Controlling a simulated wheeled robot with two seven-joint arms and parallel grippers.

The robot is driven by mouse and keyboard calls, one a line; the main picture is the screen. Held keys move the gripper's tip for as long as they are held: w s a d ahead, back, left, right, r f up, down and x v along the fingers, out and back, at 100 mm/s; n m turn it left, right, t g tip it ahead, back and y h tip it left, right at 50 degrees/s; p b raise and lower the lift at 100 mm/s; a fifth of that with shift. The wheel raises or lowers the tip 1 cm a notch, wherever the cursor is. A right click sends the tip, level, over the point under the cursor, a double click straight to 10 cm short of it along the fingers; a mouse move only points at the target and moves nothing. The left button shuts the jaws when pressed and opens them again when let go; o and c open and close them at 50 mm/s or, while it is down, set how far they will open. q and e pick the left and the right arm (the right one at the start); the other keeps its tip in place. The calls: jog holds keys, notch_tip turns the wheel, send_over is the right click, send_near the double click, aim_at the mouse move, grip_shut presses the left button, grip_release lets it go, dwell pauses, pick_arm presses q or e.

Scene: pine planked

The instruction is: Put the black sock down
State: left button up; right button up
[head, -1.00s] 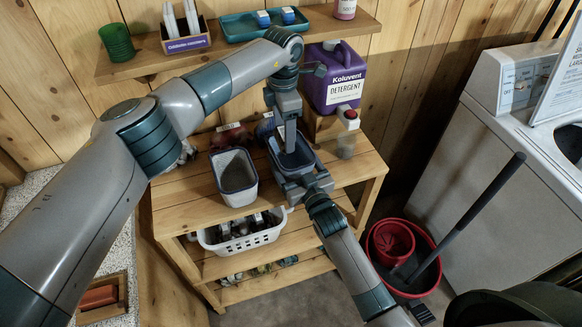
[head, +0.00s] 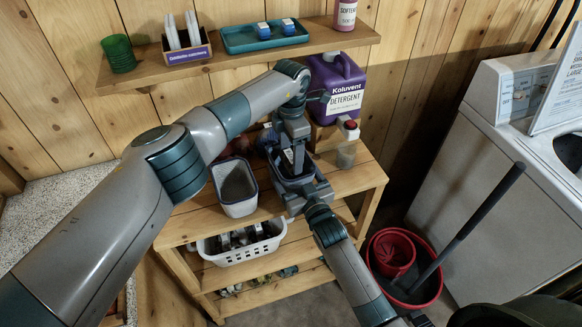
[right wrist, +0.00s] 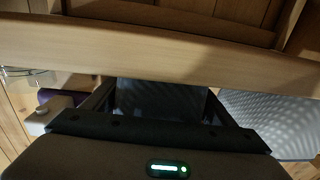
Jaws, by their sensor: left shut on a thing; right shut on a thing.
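A dark grey bin (head: 276,168) stands on the top of the wooden rack, partly covered by my grippers. My left gripper (head: 298,166) points down into its opening and is shut. What it holds is mostly hidden and looks dark; I take it for the black sock, whose outline I cannot make out. My right gripper (head: 294,192) is shut on the near side of this bin. In the right wrist view a dark panel (right wrist: 160,98) fills the space between its fingers.
A second grey bin (head: 238,209) stands to the left, and a white basket (head: 243,254) is on the shelf below. A purple detergent jug (head: 337,88) stands behind on the right. An upper shelf (head: 215,68) holds a teal tray (head: 240,43). A red bucket (head: 432,285) stands on the floor.

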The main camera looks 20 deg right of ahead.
aim_at(291, 166)
pick_arm(q)
jog(key=shift+f, duration=0.5)
jog(key=shift+f, duration=2.1)
jog(key=shift+f, duration=0.15)
jog(key=o, duration=0.8)
notch_tip(291, 166, up, 12)
jog(key=shift+r, duration=0.15)
